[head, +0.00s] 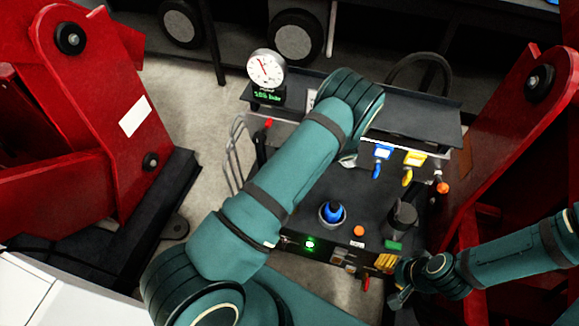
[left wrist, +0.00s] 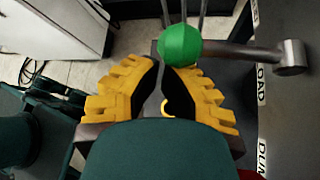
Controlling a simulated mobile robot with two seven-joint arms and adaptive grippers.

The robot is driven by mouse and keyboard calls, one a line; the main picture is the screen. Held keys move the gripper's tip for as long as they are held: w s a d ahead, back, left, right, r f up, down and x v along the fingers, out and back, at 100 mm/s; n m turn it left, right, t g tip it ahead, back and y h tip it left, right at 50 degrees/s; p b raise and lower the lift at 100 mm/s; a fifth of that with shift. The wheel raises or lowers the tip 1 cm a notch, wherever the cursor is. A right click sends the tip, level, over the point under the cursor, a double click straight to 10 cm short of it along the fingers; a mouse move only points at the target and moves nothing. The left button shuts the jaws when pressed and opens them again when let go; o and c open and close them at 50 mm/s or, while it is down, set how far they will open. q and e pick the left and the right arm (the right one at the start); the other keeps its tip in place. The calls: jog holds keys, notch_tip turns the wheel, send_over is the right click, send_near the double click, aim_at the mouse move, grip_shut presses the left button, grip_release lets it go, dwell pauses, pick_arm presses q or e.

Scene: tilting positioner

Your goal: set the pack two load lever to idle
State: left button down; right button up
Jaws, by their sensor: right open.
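A green ball knob (left wrist: 180,45) on a grey lever arm (left wrist: 245,55) shows in the left wrist view, just beyond the tips of my left gripper (left wrist: 161,66). That gripper's yellow fingers come together at their tips, with nothing seen held between them; contact with the knob is not clear. Part of a label reading "OAD" (left wrist: 262,88) stands beside the lever. In the head view my left arm hides this gripper and the knob. My right gripper (head: 396,292) is open and empty at the front right of the console (head: 290,190).
The console carries a round gauge (head: 266,68), a blue lever (head: 377,168), a yellow lever (head: 407,174), a blue knob (head: 333,212) and a black knob (head: 402,216). Red machine frames stand at left (head: 100,110) and right (head: 535,130). A red lever (head: 366,284) hangs near my right gripper.

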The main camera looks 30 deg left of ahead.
pick_arm(q)
notch_tip(320, 180, up, 2)
jog(key=shift+r+p, duration=0.2)
jog(key=shift+p, duration=0.25)
jog(key=shift+w+r, duration=0.1)
dwell(0.3)
notch_tip(320, 180, down, 4)
jog(key=s+d+b, duration=0.2)
jog(key=w+v, duration=0.1)
jog(key=v, duration=0.9)
jog(key=shift+w+a+p, duration=0.25)
jog(key=shift+a+p, duration=0.05)
jog(key=shift+p, duration=0.1)
